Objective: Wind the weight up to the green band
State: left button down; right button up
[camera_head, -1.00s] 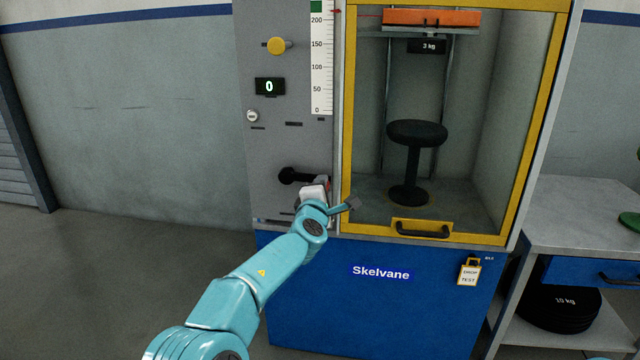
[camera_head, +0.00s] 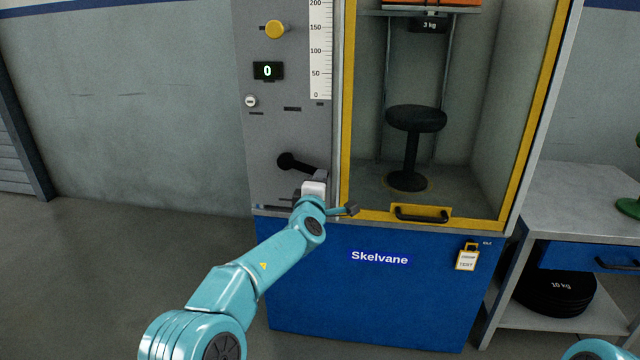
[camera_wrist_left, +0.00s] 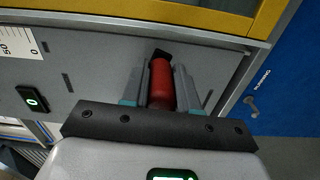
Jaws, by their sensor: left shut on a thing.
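My left gripper (camera_head: 317,184) is shut on the red grip of the crank (camera_wrist_left: 161,84); the fingers lie on both sides of it in the left wrist view. The black crank arm (camera_head: 300,167) points right and slightly down from its hub on the grey panel. The orange weight (camera_head: 432,3) is high in the test cabinet, cut off by the top edge, with a 3 kg label (camera_head: 429,25) below it. The white scale (camera_head: 320,55) shows up to 200; its green band is out of view. My right gripper is not in view.
A black stool (camera_head: 411,145) stands under the weight in the yellow-framed cabinet. The panel has a yellow knob (camera_head: 276,30), a display reading 0 (camera_head: 268,71) and a key lock (camera_head: 251,101). A grey bench (camera_head: 580,205) stands at the right.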

pick_arm(q)
jog(key=c, duration=0.9)
grip_release()
jog(key=shift+a+f, duration=0.15)
jog(key=shift+f, duration=0.05)
jog(key=shift+o, duration=0.2)
jog(key=shift+r, duration=0.1)
jog(key=shift+s, duration=0.1)
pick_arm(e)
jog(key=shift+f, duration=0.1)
pick_arm(q)
jog(key=shift+s, duration=0.25)
jog(key=s+a, duration=0.1)
jog(key=s, duration=1.4)
jog(key=shift+s, duration=0.3)
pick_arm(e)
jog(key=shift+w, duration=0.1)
